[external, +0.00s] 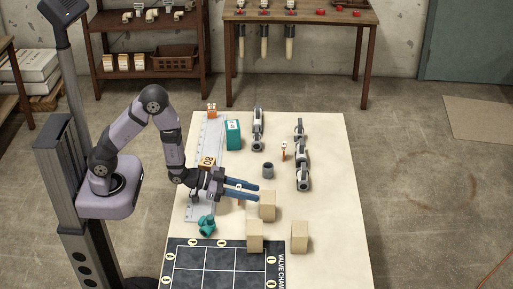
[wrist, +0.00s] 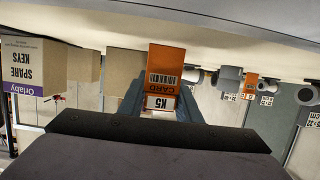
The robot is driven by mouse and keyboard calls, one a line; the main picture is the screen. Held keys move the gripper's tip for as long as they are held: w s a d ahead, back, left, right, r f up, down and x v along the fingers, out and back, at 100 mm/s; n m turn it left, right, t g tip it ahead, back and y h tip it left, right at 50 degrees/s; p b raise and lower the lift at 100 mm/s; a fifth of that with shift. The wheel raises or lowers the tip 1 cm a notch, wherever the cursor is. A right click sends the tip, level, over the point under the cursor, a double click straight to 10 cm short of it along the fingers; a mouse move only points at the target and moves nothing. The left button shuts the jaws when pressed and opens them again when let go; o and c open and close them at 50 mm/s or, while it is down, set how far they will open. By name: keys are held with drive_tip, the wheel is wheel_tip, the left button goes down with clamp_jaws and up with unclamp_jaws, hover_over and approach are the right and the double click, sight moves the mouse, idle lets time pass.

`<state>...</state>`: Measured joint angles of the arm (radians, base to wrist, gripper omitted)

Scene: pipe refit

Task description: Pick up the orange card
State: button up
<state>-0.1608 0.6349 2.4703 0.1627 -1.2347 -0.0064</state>
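The orange card (wrist: 167,66) stands upright in the wrist view, which is upside down, with "CARD", a barcode and a white "K5" label on it. In the external view only a small orange bit of the card (external: 239,202) shows below my fingers. My gripper (external: 242,188) points right, low over the table, with a gap between its two blue fingers. In the wrist view the fingers of my gripper (wrist: 161,102) lie to either side of the card's lower picture end. Whether they touch the card is unclear.
Plain tan blocks stand close by: one (external: 267,206) just beyond the fingertips, others (external: 255,236) (external: 300,237) nearer the camera. A teal valve (external: 206,226) lies near the gripper. A grey cup (external: 268,170) and grey pipe fittings (external: 302,160) stand farther back. The table's right side is clear.

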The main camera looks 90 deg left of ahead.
drive_tip(key=shift+r, duration=0.1)
drive_tip(key=shift+c, duration=0.3)
wheel_tip(320, 180, up, 10)
drive_tip(key=shift+p, duration=0.4)
idle(0.6)
drive_tip(key=shift+a, duration=0.1)
drive_tip(key=s+a+r+n+g+y+p, duration=0.1)
drive_tip(key=s+a+r+n+y+p, duration=0.2)
drive_tip(key=a, duration=0.8)
drive_tip(key=a+r+n+g+y, duration=0.25)
drive_tip(key=a+r+y, duration=0.2)
drive_tip(key=a, duration=0.65)
drive_tip(key=s+a+r+n+g+y+p, duration=0.1)
drive_tip(key=s+a+r+n+y+p, duration=0.2)
drive_tip(key=a, duration=0.9)
wheel_tip(320, 180, down, 10)
drive_tip(key=n, duration=0.1)
drive_tip(key=shift+w+a+f, duration=0.2)
drive_tip(key=shift+w+a, duration=0.05)
drive_tip(key=shift+w, duration=0.15)
